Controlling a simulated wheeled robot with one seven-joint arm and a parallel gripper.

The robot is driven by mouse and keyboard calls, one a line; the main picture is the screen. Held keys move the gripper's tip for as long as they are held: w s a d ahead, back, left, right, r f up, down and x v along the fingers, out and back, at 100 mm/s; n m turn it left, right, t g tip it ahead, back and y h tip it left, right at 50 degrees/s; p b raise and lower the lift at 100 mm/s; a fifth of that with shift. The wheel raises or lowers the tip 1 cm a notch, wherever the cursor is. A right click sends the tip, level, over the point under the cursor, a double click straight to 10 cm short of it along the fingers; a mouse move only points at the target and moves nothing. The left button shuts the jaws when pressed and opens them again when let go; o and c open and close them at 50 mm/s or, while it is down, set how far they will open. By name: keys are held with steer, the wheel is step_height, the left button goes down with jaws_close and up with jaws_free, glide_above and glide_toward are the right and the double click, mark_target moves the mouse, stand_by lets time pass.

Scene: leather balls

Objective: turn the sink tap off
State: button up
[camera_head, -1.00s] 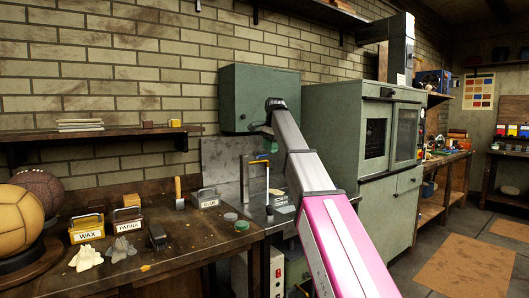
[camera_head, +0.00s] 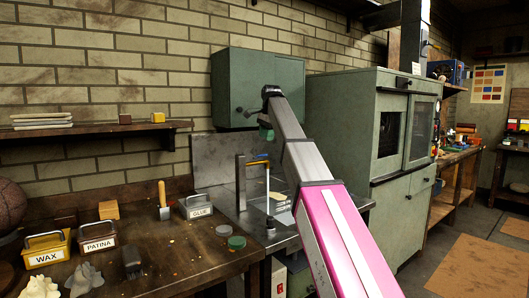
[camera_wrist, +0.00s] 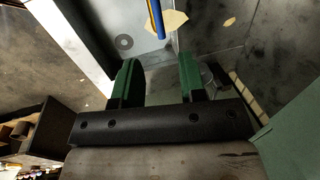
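The sink tap (camera_head: 240,182) is a dark upright post with an arm reaching right over the metal sink top (camera_head: 226,196). A thin blue and yellow piece sits at the top of the tap (camera_head: 258,157); a blue and yellow bar (camera_wrist: 156,18) also shows at the top of the wrist view. A pale vertical streak hangs below the tap's arm; I cannot tell whether it is water. My gripper (camera_wrist: 160,80) has two green fingers, apart with nothing between them. In the head view its green part shows above the tap, apart from it, partly hidden by my arm.
A green wall cabinet (camera_head: 258,85) hangs behind my arm. A tall green cabinet (camera_head: 345,130) stands to the right. The wooden bench (camera_head: 180,255) at left holds tins labelled WAX (camera_head: 45,250), PATINA (camera_head: 98,238) and GLUE (camera_head: 197,206).

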steer(key=f, duration=0.2)
steer(key=w+f, duration=0.1)
steer(key=f, duration=0.2)
steer(key=a+f, duration=0.1)
steer(key=f, duration=0.1)
steer(key=shift+w+f, duration=0.15)
steer(key=shift+f, duration=0.15)
jaws_close()
